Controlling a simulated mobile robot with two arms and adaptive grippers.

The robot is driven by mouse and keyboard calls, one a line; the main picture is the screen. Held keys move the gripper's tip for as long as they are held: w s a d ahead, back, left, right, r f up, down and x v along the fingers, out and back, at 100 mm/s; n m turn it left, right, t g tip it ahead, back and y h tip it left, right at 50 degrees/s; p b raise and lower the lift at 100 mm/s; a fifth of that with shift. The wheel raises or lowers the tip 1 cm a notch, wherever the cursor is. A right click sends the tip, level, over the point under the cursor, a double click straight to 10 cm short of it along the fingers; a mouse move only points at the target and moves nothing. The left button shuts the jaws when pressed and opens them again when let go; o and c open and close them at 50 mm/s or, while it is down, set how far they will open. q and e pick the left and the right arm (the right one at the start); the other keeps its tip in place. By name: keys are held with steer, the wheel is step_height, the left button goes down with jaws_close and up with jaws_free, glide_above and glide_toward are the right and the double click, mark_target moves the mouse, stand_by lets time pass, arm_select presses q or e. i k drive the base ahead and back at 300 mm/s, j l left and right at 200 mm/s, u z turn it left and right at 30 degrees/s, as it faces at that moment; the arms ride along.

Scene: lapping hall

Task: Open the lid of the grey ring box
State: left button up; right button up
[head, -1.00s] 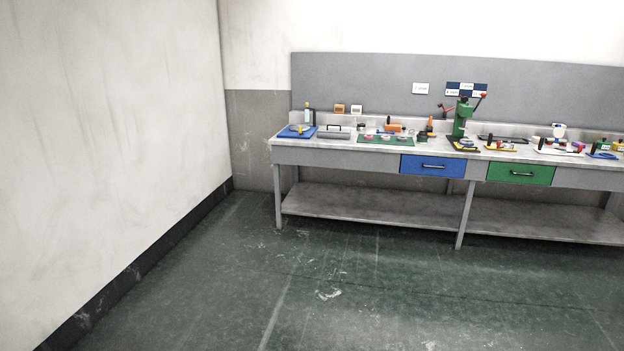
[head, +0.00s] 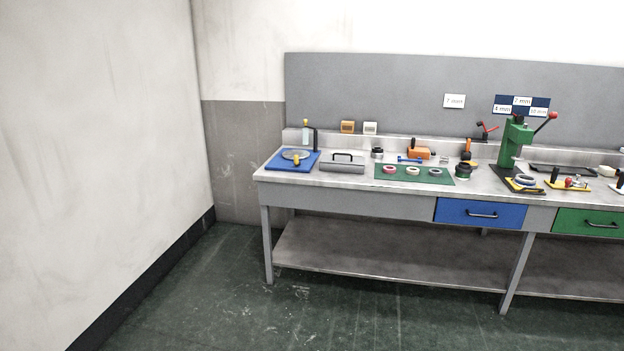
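The grey ring box (head: 341,164) stands on the workbench toward its left end, between a blue mat and a green mat. It is a low grey box with a dark handle on top, and its lid looks closed. It is still some way off across the floor. Neither of my grippers shows in the head view.
The workbench (head: 345,203) has a blue drawer (head: 480,213) and a green drawer (head: 590,222). Left of the box is the blue mat (head: 280,165); right of it is the green mat (head: 387,180) with rings. A green press (head: 515,143) stands farther right. The floor ahead is clear.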

mark_target(344, 159)
steer(key=i, duration=1.05)
steer(key=i+j+z, duration=0.1)
steer(key=i, duration=1)
